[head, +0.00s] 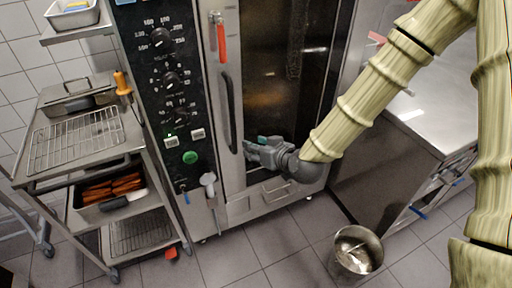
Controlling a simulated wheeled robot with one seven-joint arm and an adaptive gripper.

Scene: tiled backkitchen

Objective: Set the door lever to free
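A tall oven has a dark glass door (292,60) with a black vertical handle (229,110) on its left side. A red-gripped lever (221,40) hangs straight down from a metal pivot on the frame, above and left of the handle. A small pale grey lever-like fitting (208,184) sits lower on the frame. The picture does not label either one. My gripper (250,150) is by the lower end of the black handle, well below the red lever. Its fingers point left. I cannot tell whether it touches the handle or how its fingers stand.
The oven's control panel (166,70) with black dials and a green button is left of the door. A rack trolley (58,178) with trays stands farther left. A metal bucket (340,268) is on the floor at lower right. A steel counter (425,118) stands right, behind my arm.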

